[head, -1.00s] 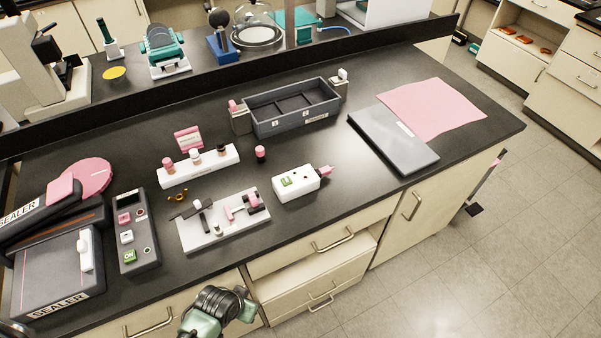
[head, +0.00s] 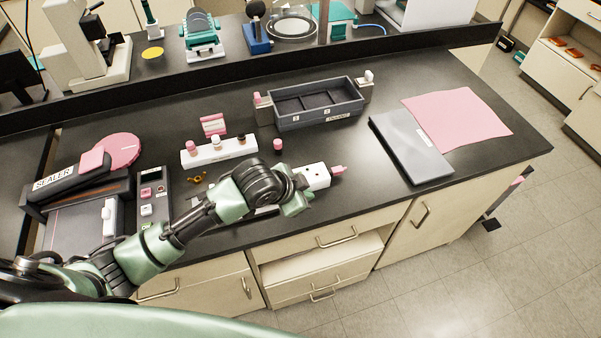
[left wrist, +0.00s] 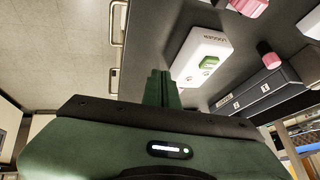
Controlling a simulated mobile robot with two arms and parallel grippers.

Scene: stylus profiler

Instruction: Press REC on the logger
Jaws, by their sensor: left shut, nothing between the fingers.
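The logger is a small white box (head: 316,176) near the bench's front edge, with a pink plug (head: 338,170) at its right end. My left gripper (head: 297,203) is at its left end in the head view and hides part of it, including the green button. In the left wrist view the logger (left wrist: 196,48) shows its LOGGER label and a green button (left wrist: 208,64). The button's lettering is too small to read. My left gripper's fingers (left wrist: 161,88) are shut and empty, pointing up beside the box's lower left. Whether they touch it I cannot tell. My right gripper is out of view.
My left arm crosses over the white fixture plate and part of the dark handheld unit (head: 153,190). A white rack (head: 218,150) with capped vials and a grey tray (head: 318,120) stand behind. A closed grey laptop-like slab (head: 411,147) and pink sheet (head: 457,125) lie right.

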